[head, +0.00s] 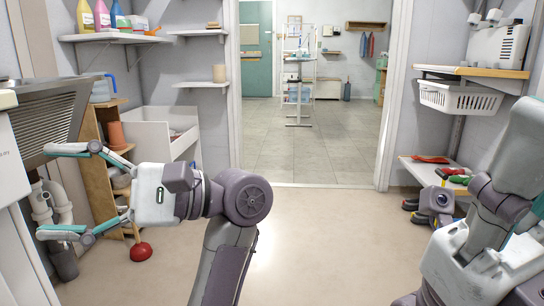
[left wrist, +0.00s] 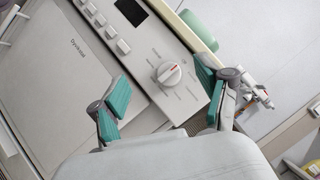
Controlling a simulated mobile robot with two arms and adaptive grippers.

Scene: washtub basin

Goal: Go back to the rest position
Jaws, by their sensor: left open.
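My left gripper (head: 64,191) reaches to the left in the head view, with its two teal-tipped fingers spread wide and nothing between them. In the left wrist view its fingers (left wrist: 162,92) also stand apart and empty, in front of an appliance control panel (left wrist: 140,45) with a round dial (left wrist: 169,73) and several buttons. Whether the fingers touch the panel is unclear, but a gap seems to show. My right arm is at the right edge of the head view; its gripper does not show.
A grey ribbed surface (head: 52,115) and white pipes (head: 45,205) are at the left. Shelves (head: 116,37) line the wall. Right, a low shelf (head: 425,172) holds tools. The floor (head: 310,225) ahead is clear through the doorway.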

